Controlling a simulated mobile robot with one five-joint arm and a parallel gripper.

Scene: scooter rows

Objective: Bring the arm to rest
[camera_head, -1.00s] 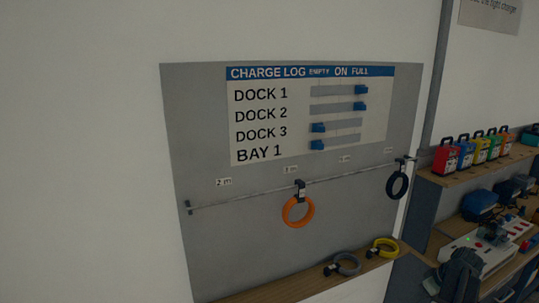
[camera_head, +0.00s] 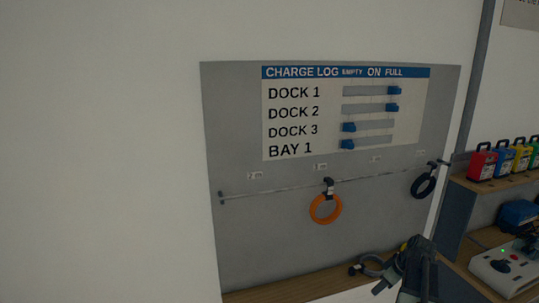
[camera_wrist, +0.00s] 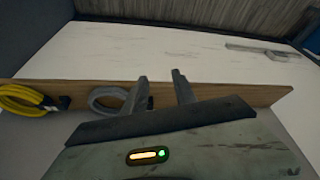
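My gripper (camera_head: 408,262) is at the lower right in the head view, in front of the wooden ledge below the grey board. In the wrist view my gripper (camera_wrist: 160,76) has two dark fingers standing apart, with nothing held between them. The grey cable coil (camera_wrist: 104,100) lies left of the fingers there, partly hidden by the left finger. The yellow cable coil (camera_wrist: 28,98) is farther left.
The grey charge log board (camera_head: 235,200) has several blue sliders. An orange coil (camera_head: 326,209) and a black coil (camera_head: 423,186) hang from its rail. Right stand shelves with coloured packs (camera_head: 482,165) and a white control box (camera_head: 510,270). The wall at left is clear.

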